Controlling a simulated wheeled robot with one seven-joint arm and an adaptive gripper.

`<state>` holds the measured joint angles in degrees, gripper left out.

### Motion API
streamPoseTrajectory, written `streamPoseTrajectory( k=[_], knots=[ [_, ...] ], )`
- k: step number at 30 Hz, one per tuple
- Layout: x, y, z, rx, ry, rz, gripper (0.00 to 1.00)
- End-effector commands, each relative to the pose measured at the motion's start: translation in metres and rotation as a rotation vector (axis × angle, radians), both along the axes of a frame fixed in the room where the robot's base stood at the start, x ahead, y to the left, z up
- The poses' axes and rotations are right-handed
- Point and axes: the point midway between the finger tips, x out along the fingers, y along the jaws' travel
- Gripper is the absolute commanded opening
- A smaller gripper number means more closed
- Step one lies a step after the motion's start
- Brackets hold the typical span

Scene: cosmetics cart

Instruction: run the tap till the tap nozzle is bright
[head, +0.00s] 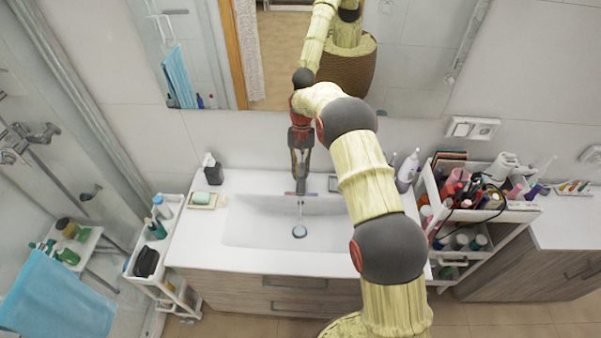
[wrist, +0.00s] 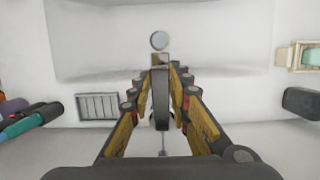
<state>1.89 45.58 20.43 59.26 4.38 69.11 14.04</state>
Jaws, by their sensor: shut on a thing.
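The tap (head: 300,193) stands at the back of the white sink (head: 250,225). A thin line, which looks like running water, drops from it towards the round drain (head: 300,231). My gripper (head: 300,172) reaches down over the tap from behind. In the wrist view my gripper (wrist: 161,88) has its two fingers on either side of the dark tap lever (wrist: 160,100) and is shut on it. The tap nozzle (wrist: 160,59) shows just beyond the fingertips, greyish brown, with the drain (wrist: 159,40) past it. The tap base is mostly hidden by the fingers.
A dark soap dispenser (head: 212,169) and a soap dish (head: 202,200) stand left of the sink. White bottles (head: 408,171) stand to its right, beside a crowded cosmetics cart (head: 485,207). A grey grate-like dish (wrist: 98,106) lies near the tap. The mirror is close behind my arm.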

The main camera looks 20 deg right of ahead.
Motion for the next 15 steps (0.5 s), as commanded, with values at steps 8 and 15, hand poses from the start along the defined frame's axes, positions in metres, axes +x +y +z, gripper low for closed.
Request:
streamPoseTrajectory(
  k=[8,15],
  knots=[
    [0.0006,-0.0003,0.0005,0.001,0.002,0.000,0.00],
    [0.0004,-0.0002,0.0005,0.001,0.002,0.000,0.30]
  ],
)
